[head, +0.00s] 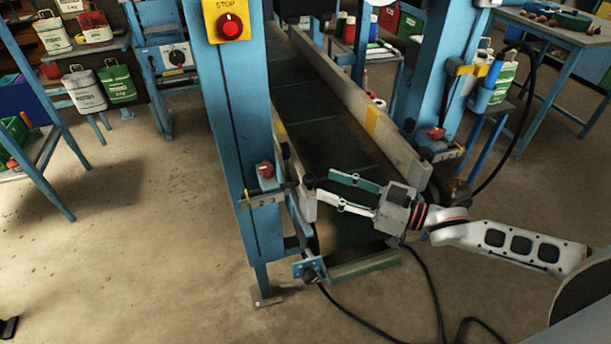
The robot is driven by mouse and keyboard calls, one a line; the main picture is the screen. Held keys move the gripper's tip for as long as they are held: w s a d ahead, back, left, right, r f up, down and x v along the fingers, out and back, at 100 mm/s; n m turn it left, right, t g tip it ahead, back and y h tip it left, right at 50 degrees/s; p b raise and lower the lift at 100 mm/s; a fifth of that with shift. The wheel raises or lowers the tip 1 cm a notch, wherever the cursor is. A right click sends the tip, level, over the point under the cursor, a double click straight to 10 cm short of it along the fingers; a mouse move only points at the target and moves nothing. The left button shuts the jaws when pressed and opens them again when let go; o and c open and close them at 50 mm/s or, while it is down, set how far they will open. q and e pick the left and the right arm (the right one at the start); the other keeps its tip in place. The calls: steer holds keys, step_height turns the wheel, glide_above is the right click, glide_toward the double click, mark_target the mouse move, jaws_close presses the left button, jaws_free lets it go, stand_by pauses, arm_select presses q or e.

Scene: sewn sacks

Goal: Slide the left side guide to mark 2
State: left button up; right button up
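The left side guide (306,188) is a pale board along the left edge of the green conveyor belt (335,143). Its near end meets a dark rod clamp at the left blue post. A red knob (265,170) sits above a small scale plate (264,199) on that post; its marks are too small to read. My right gripper (326,184) reaches in from the right over the belt's near end. Its two fingers are apart, with nothing seen between them, and point left at the guide's near end; contact cannot be told. A dark piece at the lower left edge may be my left gripper (9,327).
The right side guide (368,112) runs along the belt's other edge, with a red knob on the right blue post (428,75). A red stop button (230,27) is on the left post. Black cables lie on the floor. The floor at left is clear.

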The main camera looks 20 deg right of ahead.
mark_target(315, 180)
steer(key=shift+x, duration=3.2)
